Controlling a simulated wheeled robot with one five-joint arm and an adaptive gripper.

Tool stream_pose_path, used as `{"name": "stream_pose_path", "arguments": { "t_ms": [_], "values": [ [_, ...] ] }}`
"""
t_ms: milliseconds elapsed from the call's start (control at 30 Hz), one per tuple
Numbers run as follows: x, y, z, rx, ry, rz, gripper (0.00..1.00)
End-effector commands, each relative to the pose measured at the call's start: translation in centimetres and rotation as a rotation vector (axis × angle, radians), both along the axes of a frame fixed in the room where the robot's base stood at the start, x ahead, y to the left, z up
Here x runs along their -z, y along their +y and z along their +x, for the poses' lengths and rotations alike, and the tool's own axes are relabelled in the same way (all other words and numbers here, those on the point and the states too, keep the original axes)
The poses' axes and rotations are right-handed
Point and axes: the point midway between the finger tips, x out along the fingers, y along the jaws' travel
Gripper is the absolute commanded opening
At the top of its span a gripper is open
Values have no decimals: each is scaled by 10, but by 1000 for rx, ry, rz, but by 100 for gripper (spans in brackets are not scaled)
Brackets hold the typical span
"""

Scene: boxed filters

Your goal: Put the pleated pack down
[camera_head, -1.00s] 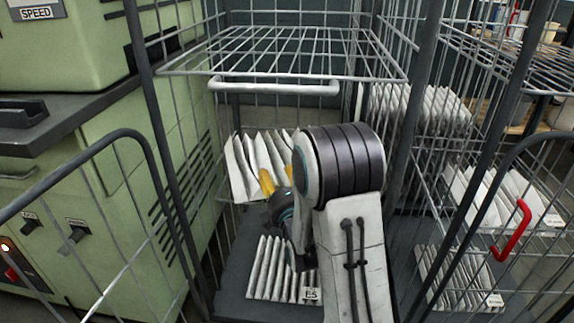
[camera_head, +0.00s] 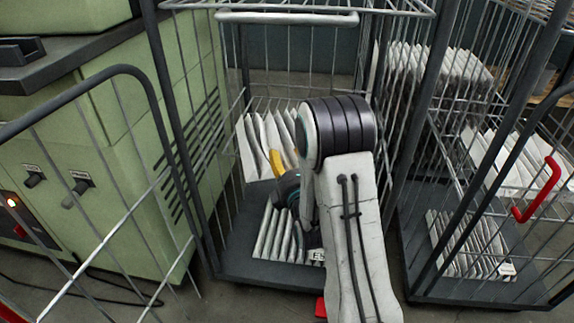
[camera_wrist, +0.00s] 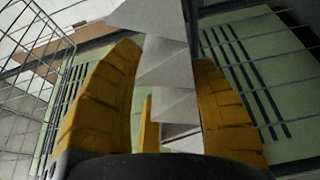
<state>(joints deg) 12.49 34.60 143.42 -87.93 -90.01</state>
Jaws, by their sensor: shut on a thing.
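A white pleated pack (camera_head: 252,148) is held by my gripper (camera_head: 277,163) inside the wire cage trolley. In the wrist view, the yellow fingers of my gripper (camera_wrist: 166,75) are closed on both sides of the grey-white pleated pack (camera_wrist: 168,50). A second pleated pack (camera_head: 272,232) stands on the dark base (camera_head: 240,262) of the cage, below the held one. My arm hides the right part of both packs. Whether the held pack touches anything beneath it cannot be told.
A green machine (camera_head: 130,165) stands close at the left. A second cage trolley at the right holds more pleated packs (camera_head: 455,245) and has a red handle (camera_head: 541,190). The cage's side bars flank my arm.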

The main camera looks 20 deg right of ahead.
Motion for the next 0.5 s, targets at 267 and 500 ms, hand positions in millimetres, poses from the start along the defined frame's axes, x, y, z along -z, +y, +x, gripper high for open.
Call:
{"name": "stream_pose_path", "arguments": {
  "t_ms": [267, 500],
  "values": [
    [8, 0, 0, 0, -2, 0, 23],
    [9, 0, 0, 0, -1, 0, 59]
  ]
}}
